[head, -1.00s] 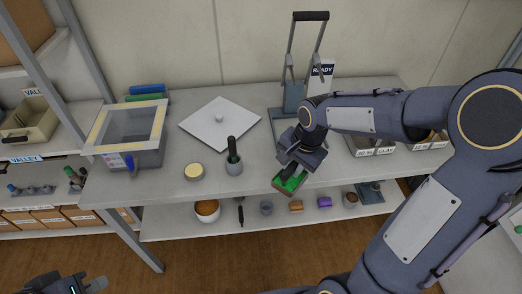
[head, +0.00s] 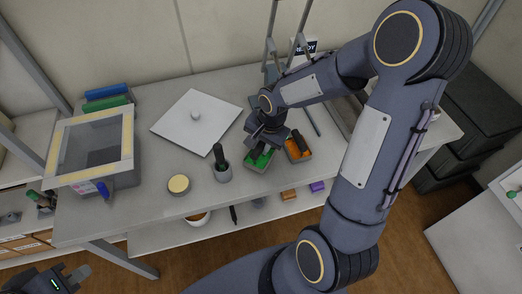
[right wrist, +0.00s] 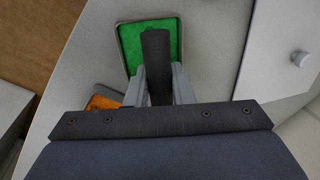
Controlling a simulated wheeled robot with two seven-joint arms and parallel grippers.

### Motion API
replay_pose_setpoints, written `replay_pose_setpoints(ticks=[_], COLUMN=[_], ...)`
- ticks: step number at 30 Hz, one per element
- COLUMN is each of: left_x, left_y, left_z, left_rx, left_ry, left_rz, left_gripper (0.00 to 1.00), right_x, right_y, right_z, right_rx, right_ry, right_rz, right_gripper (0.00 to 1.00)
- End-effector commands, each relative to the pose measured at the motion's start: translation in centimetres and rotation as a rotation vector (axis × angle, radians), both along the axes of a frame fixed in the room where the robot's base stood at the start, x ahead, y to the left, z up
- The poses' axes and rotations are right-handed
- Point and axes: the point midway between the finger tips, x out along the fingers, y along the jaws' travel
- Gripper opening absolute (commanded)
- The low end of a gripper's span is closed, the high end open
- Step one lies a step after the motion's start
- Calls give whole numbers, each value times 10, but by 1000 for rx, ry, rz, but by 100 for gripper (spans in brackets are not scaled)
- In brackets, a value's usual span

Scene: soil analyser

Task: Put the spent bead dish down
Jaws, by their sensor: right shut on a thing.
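My right gripper (head: 265,142) is shut on the dark upright handle of the spent bead dish, a small tray of green beads (head: 258,158). In the right wrist view the dark handle (right wrist: 157,60) is between the two fingers, with the green dish (right wrist: 130,45) below it. The dish is level, over the bench near its front edge; I cannot tell whether its base touches the bench. A dish of orange beads (head: 300,147) sits close to its right. My left gripper (head: 78,276) is at the lower left, away from the bench; its jaw gap is unclear.
A white square plate with a knob (head: 180,118) lies behind. A box with a yellow-edged frame (head: 127,130) stands at left. The bench front between box and tin is clear.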

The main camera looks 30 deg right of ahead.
Motion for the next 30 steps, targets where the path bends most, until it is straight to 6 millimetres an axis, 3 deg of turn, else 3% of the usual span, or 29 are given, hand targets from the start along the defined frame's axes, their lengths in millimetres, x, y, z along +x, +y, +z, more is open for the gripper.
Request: replay_pose_setpoints(ticks=[6,18,19,23,30], left_x=[0,0,0,0,0], left_y=[0,0,0,0,0], left_z=[0,-5,-5,-3,-3], left_rx=[0,0,0,0,0], left_ry=[0,0,0,0,0], left_rz=[0,0,0,0,0], left_gripper=[0,0,0,0,0], right_x=[-1,0,0,-1,-1], right_y=[0,0,0,0,0], right_z=[-30,-36,-35,-34,-34], right_rx=[1,1,0,0,0], right_ry=[4,1,1,1,1], right_rz=[1,0,-1,-1,0], right_gripper=[0,0,22,39,43])
